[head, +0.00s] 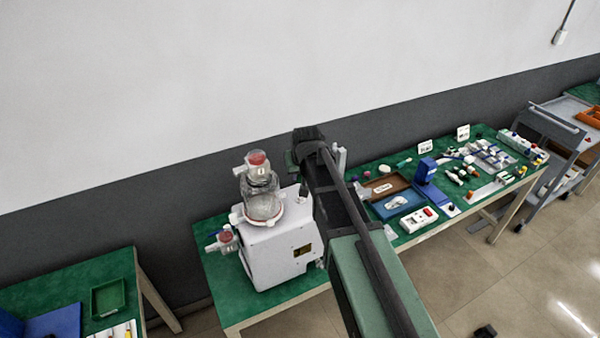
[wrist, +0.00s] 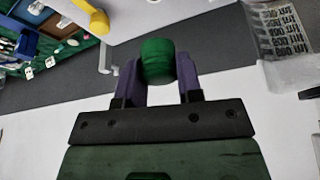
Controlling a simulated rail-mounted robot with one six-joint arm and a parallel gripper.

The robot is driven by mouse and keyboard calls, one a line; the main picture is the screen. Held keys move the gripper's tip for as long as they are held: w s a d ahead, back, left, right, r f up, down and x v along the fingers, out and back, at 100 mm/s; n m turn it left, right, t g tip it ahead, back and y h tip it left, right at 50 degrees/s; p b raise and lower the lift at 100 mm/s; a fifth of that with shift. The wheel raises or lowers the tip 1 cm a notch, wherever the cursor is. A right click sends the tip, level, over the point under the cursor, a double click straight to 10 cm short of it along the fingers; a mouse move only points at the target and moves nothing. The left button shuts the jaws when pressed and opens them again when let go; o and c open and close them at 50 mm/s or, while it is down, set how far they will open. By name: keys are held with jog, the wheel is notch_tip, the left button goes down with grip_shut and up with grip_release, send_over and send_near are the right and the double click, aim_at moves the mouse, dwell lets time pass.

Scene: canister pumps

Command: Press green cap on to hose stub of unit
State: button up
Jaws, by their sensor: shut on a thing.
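My gripper (wrist: 158,66) has its two purple fingers shut on the round green cap (wrist: 158,50), which sticks out past the fingertips in the wrist view. In the head view my arm hides the fingers and the cap. The unit (head: 280,252) is a white box on the green bench, with a clear canister (head: 263,205) on top. A red-ended fitting (head: 258,158) tops the canister and another red-ended fitting (head: 225,237) sits at the unit's left side. My arm passes in front of the unit's right side. I cannot make out a bare hose stub.
The green bench (head: 215,270) continues right, with a brown tray (head: 388,187), a blue tray (head: 402,203), a blue stand (head: 426,170) and several small parts. Another bench (head: 60,277) stands at left, and a grey cart (head: 553,150) at right. The wall is close behind.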

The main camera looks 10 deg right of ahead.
jog(key=shift+f+b, duration=2.95)
jog(key=shift+f, duration=0.2)
jog(key=shift+f+b, duration=1.05)
jog(key=o, duration=1)
jog(key=shift+r, duration=0.1)
jog(key=p+v, duration=1)
jog(key=shift+s+r, duration=0.1)
jog(key=shift+r, duration=0.25)
